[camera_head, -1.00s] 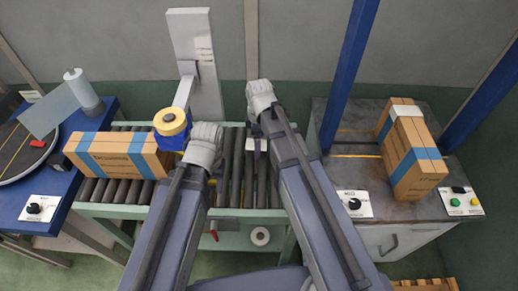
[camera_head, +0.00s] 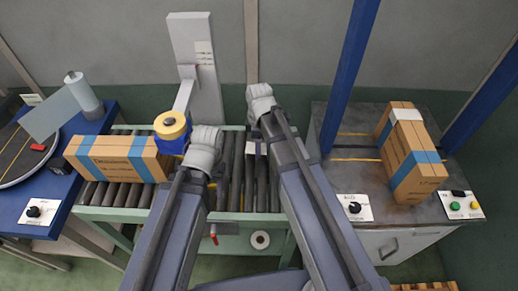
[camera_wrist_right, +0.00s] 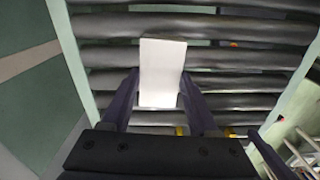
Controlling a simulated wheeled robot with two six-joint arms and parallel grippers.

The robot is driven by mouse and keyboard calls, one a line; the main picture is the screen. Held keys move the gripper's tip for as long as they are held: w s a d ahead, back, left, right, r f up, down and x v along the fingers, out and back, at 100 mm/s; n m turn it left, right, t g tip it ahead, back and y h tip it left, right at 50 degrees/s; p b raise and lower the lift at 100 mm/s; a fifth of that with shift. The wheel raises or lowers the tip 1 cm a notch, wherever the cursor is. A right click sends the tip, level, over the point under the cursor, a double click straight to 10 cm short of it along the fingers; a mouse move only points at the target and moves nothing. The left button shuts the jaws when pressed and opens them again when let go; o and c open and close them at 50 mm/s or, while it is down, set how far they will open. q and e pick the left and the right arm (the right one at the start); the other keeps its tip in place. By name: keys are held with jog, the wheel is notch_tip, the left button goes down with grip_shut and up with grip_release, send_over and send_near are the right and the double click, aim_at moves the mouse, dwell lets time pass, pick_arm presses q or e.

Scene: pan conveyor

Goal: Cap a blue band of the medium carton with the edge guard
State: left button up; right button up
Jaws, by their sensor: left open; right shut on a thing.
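A white edge guard (camera_wrist_right: 162,72) is held between the fingers of my right gripper (camera_wrist_right: 165,95), above the conveyor rollers. In the head view the guard (camera_head: 252,148) shows as a small pale patch beside my right arm. My left gripper (camera_head: 212,180) is mostly hidden by its own wrist, near the yellow tape roll; it is open. One brown carton (camera_head: 118,157) with blue bands lies on the conveyor's left part. Another brown carton (camera_head: 412,160) with blue bands stands on the right table, with a white piece (camera_head: 397,107) over its far part. I cannot tell which carton is the medium one.
The conveyor (camera_head: 130,194) has bare rollers under my right gripper. A tape head with a yellow roll (camera_head: 171,124) stands beside the left carton. Blue posts (camera_head: 348,75) rise at the right table. A turntable (camera_head: 22,155) is at far left.

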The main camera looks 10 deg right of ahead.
pick_arm(q)
jog(key=shift+r, duration=0.1)
pick_arm(e)
jog(key=shift+r, duration=0.1)
pick_arm(q)
notch_tip(320, 180, up, 10)
jog(key=p, duration=1)
pick_arm(e)
notch_tip(320, 180, up, 10)
